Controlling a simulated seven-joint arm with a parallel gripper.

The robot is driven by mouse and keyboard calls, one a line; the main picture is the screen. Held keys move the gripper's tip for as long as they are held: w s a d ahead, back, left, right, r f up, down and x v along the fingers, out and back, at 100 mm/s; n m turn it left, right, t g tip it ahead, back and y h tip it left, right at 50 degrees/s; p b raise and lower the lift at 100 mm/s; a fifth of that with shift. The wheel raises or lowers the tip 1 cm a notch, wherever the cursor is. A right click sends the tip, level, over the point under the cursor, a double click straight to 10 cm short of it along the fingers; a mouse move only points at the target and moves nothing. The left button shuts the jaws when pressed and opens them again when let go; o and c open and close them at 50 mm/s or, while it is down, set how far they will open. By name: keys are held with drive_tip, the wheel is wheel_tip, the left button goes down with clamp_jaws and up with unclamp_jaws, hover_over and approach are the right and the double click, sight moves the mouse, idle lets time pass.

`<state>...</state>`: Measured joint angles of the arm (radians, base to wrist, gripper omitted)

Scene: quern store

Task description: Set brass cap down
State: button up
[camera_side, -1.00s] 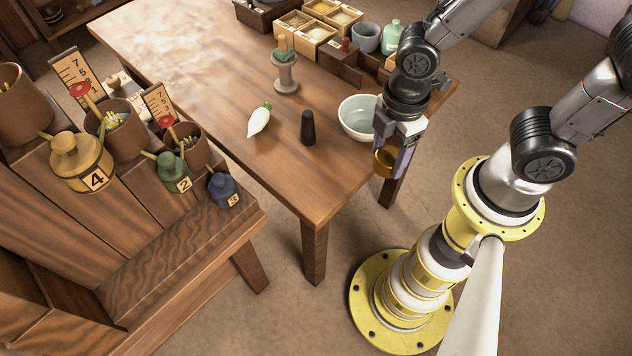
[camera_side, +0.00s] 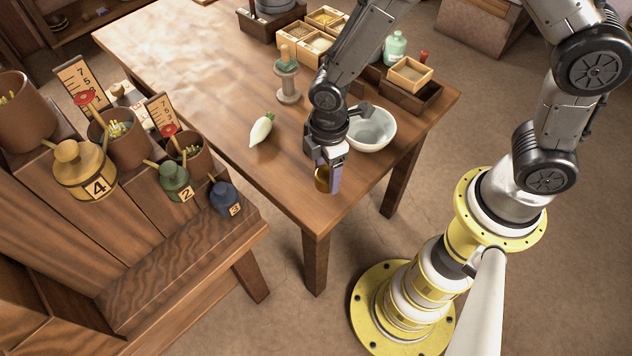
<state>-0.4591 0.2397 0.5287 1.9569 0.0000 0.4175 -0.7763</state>
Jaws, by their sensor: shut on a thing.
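My gripper (camera_side: 329,178) is shut on the brass cap (camera_side: 321,179), a small golden round piece at its fingertips. The fingers partly cover the cap. The gripper points down over the front right part of the wooden table (camera_side: 270,185), near its front edge. I cannot tell whether the cap touches the tabletop or hangs a little above it.
A pale bowl (camera_side: 373,131) stands right behind my gripper. A white radish-like vegetable (camera_side: 261,129) lies to the left, with a wooden spool-like stand (camera_side: 288,82) behind it. Wooden spice boxes (camera_side: 409,74) stand at the back right. The table's left middle is clear.

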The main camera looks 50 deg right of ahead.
drive_tip(key=shift+w+a+f, duration=0.35)
drive_tip(key=shift+w+f, duration=0.3)
drive_tip(key=shift+f, duration=0.2)
drive_tip(key=shift+w+a+f, duration=0.1)
drive_tip(key=shift+w+f, duration=0.1)
drive_tip(key=shift+f, duration=0.7)
drive_tip(key=shift+w+a+f, duration=0.1)
drive_tip(key=shift+w+f, duration=0.05)
drive_tip(key=shift+f, duration=0.75)
drive_tip(key=shift+f, duration=0.2)
drive_tip(key=o, duration=1.4)
